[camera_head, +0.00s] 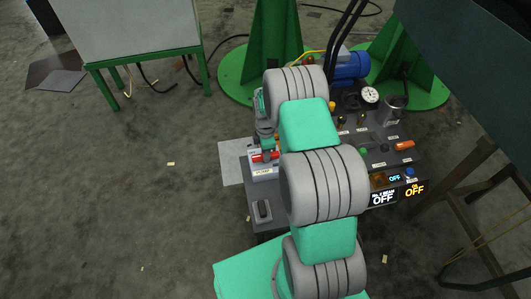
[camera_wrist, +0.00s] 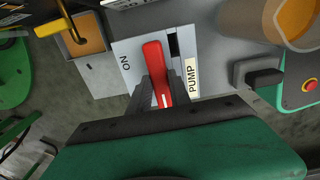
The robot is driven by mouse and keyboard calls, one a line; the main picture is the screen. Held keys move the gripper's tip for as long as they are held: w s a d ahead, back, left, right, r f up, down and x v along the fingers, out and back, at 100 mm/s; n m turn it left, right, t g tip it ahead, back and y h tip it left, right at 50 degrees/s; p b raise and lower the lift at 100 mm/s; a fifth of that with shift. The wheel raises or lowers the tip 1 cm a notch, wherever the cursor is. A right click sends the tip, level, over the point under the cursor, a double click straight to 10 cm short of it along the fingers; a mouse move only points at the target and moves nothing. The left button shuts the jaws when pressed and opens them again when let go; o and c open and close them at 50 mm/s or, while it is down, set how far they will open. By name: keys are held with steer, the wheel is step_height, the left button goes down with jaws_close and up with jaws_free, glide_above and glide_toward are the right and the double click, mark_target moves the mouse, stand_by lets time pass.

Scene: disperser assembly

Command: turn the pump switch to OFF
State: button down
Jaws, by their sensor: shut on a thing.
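The pump switch has a red handle, seen in the wrist view (camera_wrist: 153,58) and in the head view (camera_head: 272,156). It sits on a pale plate (camera_wrist: 128,47) with "ON" printed to the left of the handle and a "PUMP" label (camera_wrist: 191,78) to the right. My gripper (camera_wrist: 160,92) is shut on the red handle, with one dark finger on each side of it. In the head view my gripper (camera_head: 266,143) is over the switch, partly hidden by my arm.
A dark panel (camera_head: 375,150) with gauges, buttons and lit "OFF" displays (camera_head: 383,198) lies to the right, partly behind my arm. A black rocker-like part (camera_head: 262,210) is in front of the switch. A blue motor (camera_head: 350,68) stands behind. Open floor lies to the left.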

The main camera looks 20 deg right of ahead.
steer(key=c, duration=1.2)
jaws_free()
step_height(320, 180, up, 8)
steer(key=shift+f+p, duration=0.1)
steer(key=shift+p, duration=0.95)
